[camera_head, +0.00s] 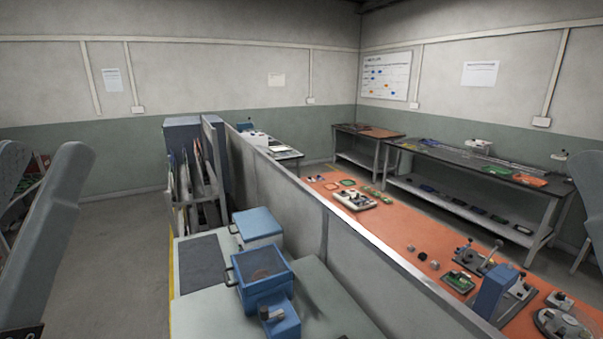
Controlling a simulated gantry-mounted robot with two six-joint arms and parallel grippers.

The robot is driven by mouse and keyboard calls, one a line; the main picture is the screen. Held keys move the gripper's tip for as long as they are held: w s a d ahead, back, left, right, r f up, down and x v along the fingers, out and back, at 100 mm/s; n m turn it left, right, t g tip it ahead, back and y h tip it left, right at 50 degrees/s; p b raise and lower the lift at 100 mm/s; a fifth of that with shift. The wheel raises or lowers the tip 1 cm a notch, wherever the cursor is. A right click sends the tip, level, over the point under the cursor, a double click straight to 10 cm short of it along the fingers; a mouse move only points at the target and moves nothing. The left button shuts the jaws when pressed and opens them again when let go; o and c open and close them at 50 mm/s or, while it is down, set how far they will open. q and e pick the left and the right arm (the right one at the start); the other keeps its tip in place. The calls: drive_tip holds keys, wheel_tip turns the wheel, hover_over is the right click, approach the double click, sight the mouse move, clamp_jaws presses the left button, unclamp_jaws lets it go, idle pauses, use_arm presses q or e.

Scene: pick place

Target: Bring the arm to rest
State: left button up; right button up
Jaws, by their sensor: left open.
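My left arm (45,225) shows as a grey link, slanting down to the bottom left corner. A small dark part of my left gripper (22,332) shows at the very bottom of that corner; the rest is cut off by the frame edge. It is open, and nothing is seen in it. It is apart from the blue boxes on the table. Part of my right arm (590,200) shows at the right edge; its gripper is out of view.
A rack (190,165) stands behind. Floor (115,250) at left is clear.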

use_arm(q)
wheel_tip(320, 180, up, 31)
drive_tip(key=p, duration=2.8)
use_arm(e)
wheel_tip(320, 180, up, 31)
